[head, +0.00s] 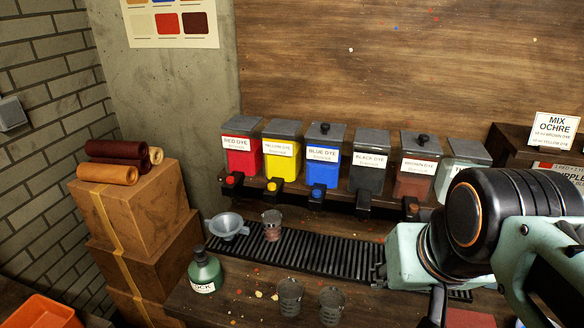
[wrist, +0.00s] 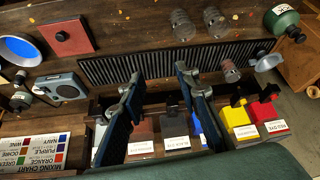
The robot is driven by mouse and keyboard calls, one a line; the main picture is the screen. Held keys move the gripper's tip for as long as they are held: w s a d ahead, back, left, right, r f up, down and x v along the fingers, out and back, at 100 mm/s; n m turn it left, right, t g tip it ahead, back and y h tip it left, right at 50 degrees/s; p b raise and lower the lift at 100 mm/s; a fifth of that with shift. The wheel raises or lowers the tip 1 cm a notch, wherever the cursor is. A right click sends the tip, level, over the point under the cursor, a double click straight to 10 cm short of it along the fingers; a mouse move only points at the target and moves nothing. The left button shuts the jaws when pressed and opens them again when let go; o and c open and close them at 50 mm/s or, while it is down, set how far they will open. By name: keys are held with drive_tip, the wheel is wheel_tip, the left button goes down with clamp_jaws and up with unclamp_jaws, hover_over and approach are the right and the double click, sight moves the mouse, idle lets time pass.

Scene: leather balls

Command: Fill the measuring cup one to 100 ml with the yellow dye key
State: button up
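The yellow dye box (head: 279,150) stands second from left in the row of dispensers; its key, a yellow-orange knob (head: 272,187), sits low on its front. The yellow box also shows in the wrist view (wrist: 238,118). One clear measuring cup (head: 272,226) with a reddish tint stands by the black grate, near the yellow outlet. Two more clear cups (head: 289,298) (head: 331,305) stand on the bench in front. I cannot tell which is cup one. My gripper (wrist: 160,112) is open and empty, to the right of the yellow dispenser in the head view.
Red (head: 242,152), blue (head: 323,160), black and brown dye boxes flank the yellow one. A grey funnel (head: 229,226) sits left of the tinted cup, and a green bottle (head: 205,270) in front. Stacked cartons (head: 135,215) stand left. The black grate (head: 325,248) is mostly clear.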

clamp_jaws()
idle(1.2)
